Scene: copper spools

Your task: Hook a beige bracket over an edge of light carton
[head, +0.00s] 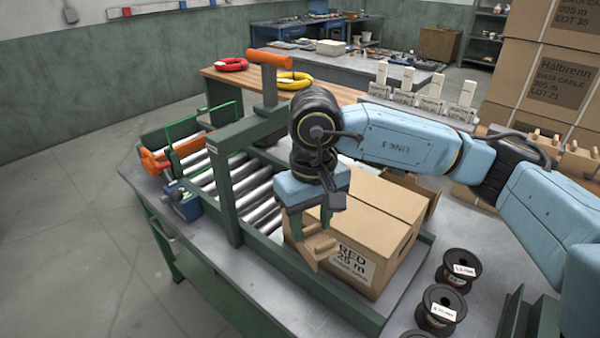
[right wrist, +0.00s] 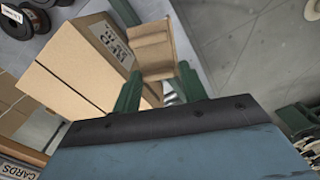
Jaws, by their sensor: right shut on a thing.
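My right gripper (head: 318,212) is shut on a beige bracket (head: 317,247), pointing down at the near left side of the light carton (head: 388,204). The carton carries a label reading RED 25 m and stands at the end of the roller conveyor. In the head view the bracket overlaps the carton's near left corner. The right wrist view shows the bracket (right wrist: 153,50) between the green fingers (right wrist: 160,82), beside the carton (right wrist: 82,68). I cannot tell whether bracket and carton touch. My left gripper is not in view.
A green post with an orange-topped handle (head: 269,60) stands over the rollers (head: 256,190), left of my gripper. Black spools (head: 441,306) stand on the grey table at front right. More beige brackets (head: 548,140) and stacked cartons (head: 545,75) are at the right.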

